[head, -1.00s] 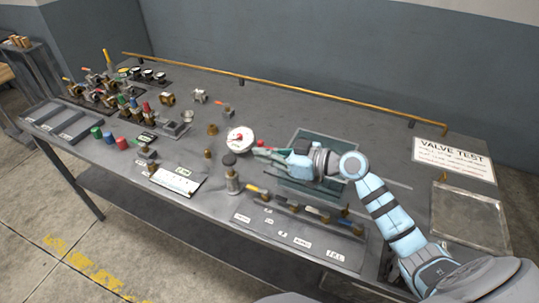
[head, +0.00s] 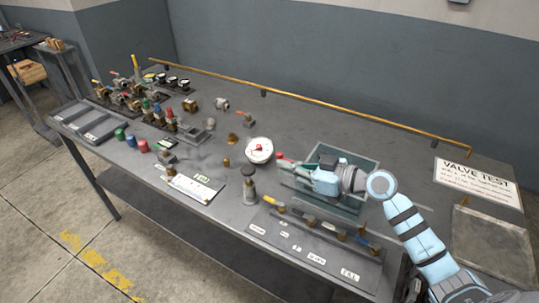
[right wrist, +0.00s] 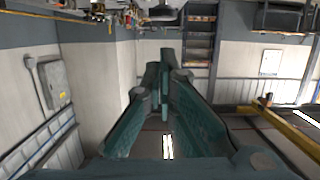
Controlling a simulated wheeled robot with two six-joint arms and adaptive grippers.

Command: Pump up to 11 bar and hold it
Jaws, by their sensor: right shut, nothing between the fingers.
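A round white pressure gauge (head: 259,150) with a red mark stands on the grey bench; its reading is too small to tell. In front of it stands a small pump (head: 249,187) with a dark round knob on a grey cylinder. My right gripper (head: 290,165) is shut and empty, just right of the gauge and above the bench, near a red-tipped part. In the right wrist view its fingers (right wrist: 166,75) come together with nothing between them. My left gripper is not in view.
A row of coloured-handle valves (head: 315,225) lies on a labelled board at the front. A green-grey tray (head: 345,158) sits behind my right arm. A "VALVE TEST" sign (head: 478,180) and flat tray (head: 490,245) are at right. More valves and fittings (head: 150,103) crowd the left.

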